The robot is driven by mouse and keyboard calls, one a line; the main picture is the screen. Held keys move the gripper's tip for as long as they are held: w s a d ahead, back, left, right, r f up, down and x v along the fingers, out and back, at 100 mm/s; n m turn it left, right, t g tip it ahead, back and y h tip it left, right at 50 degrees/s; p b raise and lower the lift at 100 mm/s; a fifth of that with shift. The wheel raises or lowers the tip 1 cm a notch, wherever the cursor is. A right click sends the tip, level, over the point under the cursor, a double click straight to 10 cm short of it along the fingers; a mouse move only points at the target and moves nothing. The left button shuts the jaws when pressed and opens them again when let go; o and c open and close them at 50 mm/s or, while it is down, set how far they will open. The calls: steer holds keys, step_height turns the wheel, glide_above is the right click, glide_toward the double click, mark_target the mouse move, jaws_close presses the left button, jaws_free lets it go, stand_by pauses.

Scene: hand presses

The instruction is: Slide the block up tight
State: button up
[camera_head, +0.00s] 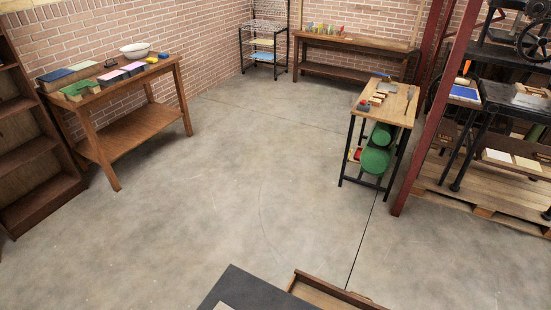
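No block can be singled out as the task's block from this view. Small pale wooden pieces (378,97) lie on a wood-topped bench (402,97) at the right, too small to tell their shape. A small red and dark item (364,106) lies near that bench top's left edge. My gripper is not in view.
A dark flat surface (243,288) and a wooden-rimmed tray (340,293) are cut off at the bottom edge. A wooden table (130,80) stands left, a red post (431,110) right. The middle floor is clear.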

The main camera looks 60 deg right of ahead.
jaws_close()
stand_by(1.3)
